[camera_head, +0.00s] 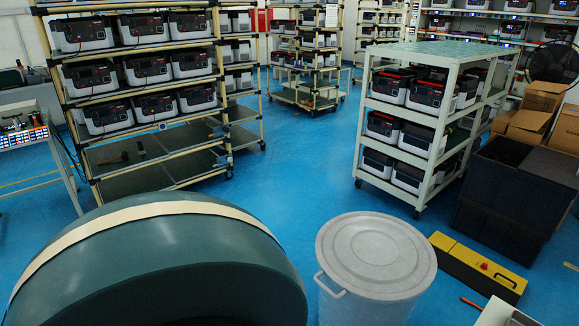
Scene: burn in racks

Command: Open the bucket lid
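A light grey bucket (352,306) stands on the blue floor at the lower middle of the head view. A round grey lid (376,252) lies flat on top and covers its opening. The lid has raised rings on it. A handle (330,285) shows on the bucket's left side, just below the lid. The bucket's bottom is cut off by the frame edge. Neither my left nor my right gripper is in view.
A large dark green rounded object (170,265) with a cream band fills the lower left. A yellow box (478,268) and a dark crate (512,195) lie to the right. A white rack (440,120) stands behind; blue floor (295,180) is clear between the racks.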

